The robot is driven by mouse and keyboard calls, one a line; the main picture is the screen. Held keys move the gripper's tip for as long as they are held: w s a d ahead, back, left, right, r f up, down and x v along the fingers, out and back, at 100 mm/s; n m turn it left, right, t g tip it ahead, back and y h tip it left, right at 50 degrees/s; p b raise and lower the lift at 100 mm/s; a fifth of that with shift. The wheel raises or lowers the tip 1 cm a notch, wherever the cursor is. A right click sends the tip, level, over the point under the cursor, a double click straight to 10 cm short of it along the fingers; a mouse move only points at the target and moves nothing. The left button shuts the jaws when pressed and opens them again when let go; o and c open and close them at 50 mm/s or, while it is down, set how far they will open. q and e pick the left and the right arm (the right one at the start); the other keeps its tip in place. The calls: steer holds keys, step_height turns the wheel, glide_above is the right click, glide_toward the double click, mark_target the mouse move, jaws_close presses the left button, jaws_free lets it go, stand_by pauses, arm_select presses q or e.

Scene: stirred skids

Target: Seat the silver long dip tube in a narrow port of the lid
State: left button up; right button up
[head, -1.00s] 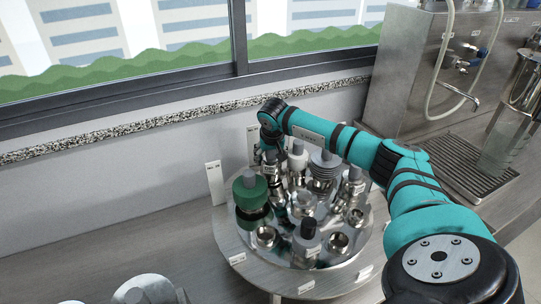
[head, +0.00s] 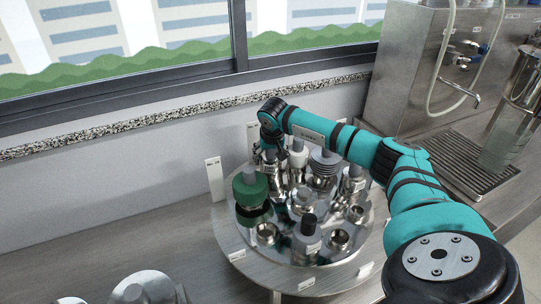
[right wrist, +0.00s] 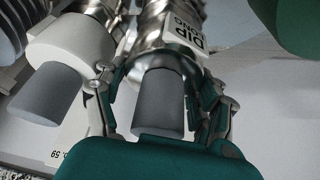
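The silver long dip tube shows in the right wrist view as a shiny metal body (right wrist: 170,22) with a white tag reading "DIP LONG" and a dark grey end (right wrist: 158,105). My right gripper (right wrist: 158,88) has one finger on each side of that grey end; whether both fingers press on it cannot be told. In the head view my right gripper (head: 270,152) is at the back left of the round steel lid (head: 290,250), pointing down among the fittings. The tube's lower end is hidden. Open ports (head: 267,233) and (head: 340,240) show at the lid's front. My left gripper is out of view.
A green-collared fitting (head: 250,190), a ribbed grey one (head: 323,168) and a dark-capped one (head: 308,226) crowd the lid. In the right wrist view a white-collared fitting (right wrist: 70,50) stands close beside the tube. Steel vessels (head: 145,287) stand front left; the counter between is clear.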

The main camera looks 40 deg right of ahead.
steer(key=o, duration=0.4)
steer(key=v, duration=1.2)
stand_by(0.6)
